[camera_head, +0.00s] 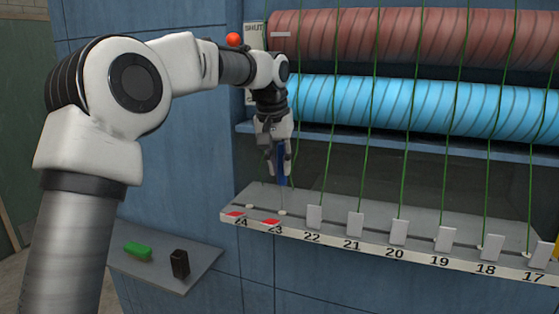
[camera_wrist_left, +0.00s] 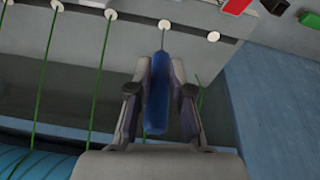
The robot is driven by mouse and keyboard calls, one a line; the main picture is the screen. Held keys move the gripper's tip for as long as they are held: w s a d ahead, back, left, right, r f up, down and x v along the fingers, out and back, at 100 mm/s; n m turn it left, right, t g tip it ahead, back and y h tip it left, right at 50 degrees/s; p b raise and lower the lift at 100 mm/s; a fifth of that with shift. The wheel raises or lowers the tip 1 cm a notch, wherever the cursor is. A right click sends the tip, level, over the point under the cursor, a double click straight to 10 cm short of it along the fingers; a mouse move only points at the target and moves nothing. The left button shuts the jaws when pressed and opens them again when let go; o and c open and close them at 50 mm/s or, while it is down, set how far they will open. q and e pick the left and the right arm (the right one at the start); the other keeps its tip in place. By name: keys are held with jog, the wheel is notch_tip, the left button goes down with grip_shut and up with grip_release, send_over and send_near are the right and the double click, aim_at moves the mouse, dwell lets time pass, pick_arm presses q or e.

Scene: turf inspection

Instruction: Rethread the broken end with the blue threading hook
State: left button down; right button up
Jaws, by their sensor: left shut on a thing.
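My left gripper (camera_head: 279,165) is shut on the blue threading hook (camera_head: 282,176), pointing down above the grey ledge (camera_head: 350,199) near label 23. In the left wrist view the blue handle (camera_wrist_left: 156,100) sits between the fingers (camera_wrist_left: 158,72). Its thin metal shaft runs toward a white eyelet (camera_wrist_left: 164,24); I cannot tell whether it touches or enters it. Green yarn (camera_head: 298,150) hangs beside the gripper, its lower end near the blue handle. The eyelets at 23 (camera_head: 283,212) and 24 (camera_head: 249,206) show no yarn through them. My right gripper is out of view.
Several green yarns with white tabs (camera_head: 355,224) run down to the ledge on the right. Red tags (camera_head: 271,222) mark 23 and 24. Pink (camera_head: 400,35) and blue rollers (camera_head: 400,103) are above. A low shelf (camera_head: 165,257) holds a green (camera_head: 137,251) and a black block (camera_head: 180,264).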

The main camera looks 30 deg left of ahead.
pick_arm(q)
jog(key=shift+s+r, duration=0.1)
jog(key=shift+p, duration=0.35)
jog(key=shift+f, duration=0.45)
jog(key=shift+f+b, duration=0.65)
jog(key=shift+f, duration=0.6)
jog(key=shift+r+p, duration=1.45)
jog(key=shift+p, duration=0.05)
jog(key=shift+r+p, duration=0.45)
jog(key=shift+r, duration=1.85)
